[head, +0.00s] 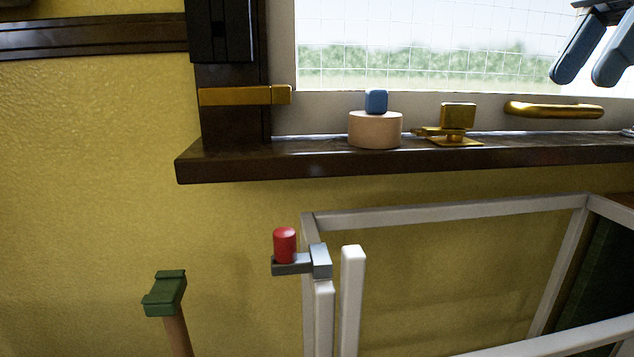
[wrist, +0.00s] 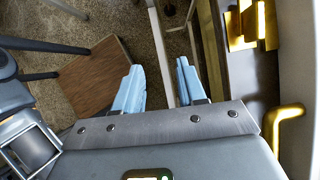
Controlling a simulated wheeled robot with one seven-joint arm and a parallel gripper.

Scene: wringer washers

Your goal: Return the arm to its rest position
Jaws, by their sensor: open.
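My gripper (head: 580,78) is at the top right of the head view, in front of the bright window. Its two blue-grey fingers point down and to the left, apart from each other, with nothing between them. In the wrist view my gripper (wrist: 158,78) also shows as two pale blue fingers, open and empty. Most of the arm is out of the head view.
A dark windowsill (head: 330,160) bears a round tan block (head: 375,131) with a blue block (head: 376,100) on it, and a brass latch (head: 457,120). A white frame (head: 450,211) stands below, beside a red cylinder (head: 285,245) and a green-topped handle (head: 165,293).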

